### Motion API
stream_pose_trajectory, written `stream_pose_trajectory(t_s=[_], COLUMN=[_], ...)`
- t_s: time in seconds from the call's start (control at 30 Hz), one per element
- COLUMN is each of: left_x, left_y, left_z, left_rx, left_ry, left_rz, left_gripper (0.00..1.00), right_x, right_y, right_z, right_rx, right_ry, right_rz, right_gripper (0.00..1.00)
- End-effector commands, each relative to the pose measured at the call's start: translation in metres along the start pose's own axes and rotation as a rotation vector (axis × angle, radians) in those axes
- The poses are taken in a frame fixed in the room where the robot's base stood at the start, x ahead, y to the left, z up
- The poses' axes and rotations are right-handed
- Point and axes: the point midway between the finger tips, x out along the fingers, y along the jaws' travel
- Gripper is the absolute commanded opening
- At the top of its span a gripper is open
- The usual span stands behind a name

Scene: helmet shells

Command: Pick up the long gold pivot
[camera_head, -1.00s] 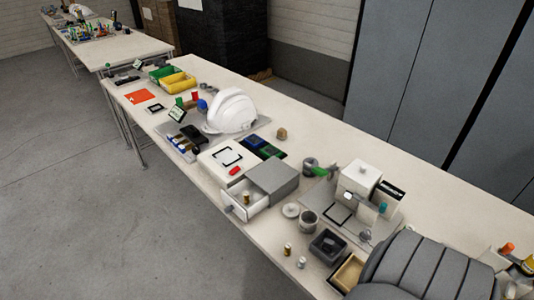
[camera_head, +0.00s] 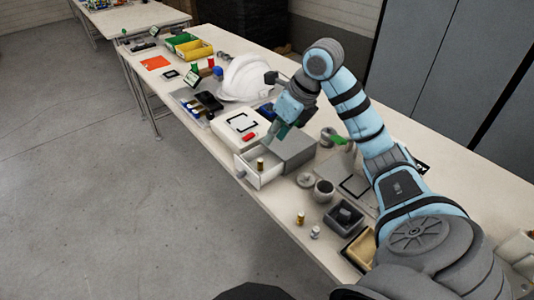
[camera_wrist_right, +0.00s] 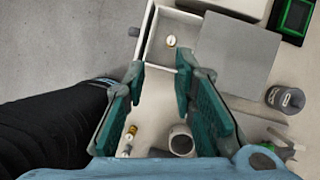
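My left gripper is not in view.
The white drawer (camera_head: 247,175) sticks out of a grey box (camera_head: 292,150). A grey cup (camera_head: 324,191), a dark tray (camera_head: 344,216) and a wooden tray (camera_head: 358,249) stand to the right. A white helmet (camera_head: 247,78) lies behind.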

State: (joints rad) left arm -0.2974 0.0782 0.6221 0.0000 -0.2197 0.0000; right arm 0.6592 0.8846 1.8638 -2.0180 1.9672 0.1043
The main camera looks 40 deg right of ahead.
Motion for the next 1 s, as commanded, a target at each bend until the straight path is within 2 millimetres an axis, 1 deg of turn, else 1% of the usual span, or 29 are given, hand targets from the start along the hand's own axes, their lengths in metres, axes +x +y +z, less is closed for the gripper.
stream_pose_trajectory(t_s=[0.03,0.07,0.13,0.3,0.53,0.7,0.8,0.97,1.0], left_x=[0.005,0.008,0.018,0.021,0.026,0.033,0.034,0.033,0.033], left_y=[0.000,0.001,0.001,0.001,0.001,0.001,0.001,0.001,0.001], left_z=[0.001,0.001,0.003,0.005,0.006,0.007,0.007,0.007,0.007], left_rx=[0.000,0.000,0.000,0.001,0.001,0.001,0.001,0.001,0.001], left_ry=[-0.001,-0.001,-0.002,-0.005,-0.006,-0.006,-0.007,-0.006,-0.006], left_rz=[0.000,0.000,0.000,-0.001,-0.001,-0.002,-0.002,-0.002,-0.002], left_gripper=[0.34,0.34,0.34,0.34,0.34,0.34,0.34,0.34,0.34], right_x=[0.003,0.007,0.023,0.066,0.099,0.132,0.139,0.138,0.138], right_y=[-0.006,-0.009,-0.010,-0.012,-0.015,-0.019,-0.019,-0.019,-0.019], right_z=[-0.006,-0.008,-0.011,-0.011,-0.010,-0.008,-0.007,-0.007,-0.007], right_rx=[-0.015,-0.020,-0.021,-0.016,-0.014,-0.014,-0.016,-0.016,-0.016], right_ry=[0.018,0.025,0.030,0.031,0.030,0.030,0.029,0.028,0.028], right_rz=[-0.037,-0.049,-0.053,-0.049,-0.048,-0.048,-0.049,-0.050,-0.050], right_gripper=[0.24,0.24,0.24,0.24,0.24,0.24,0.24,0.24,0.18])
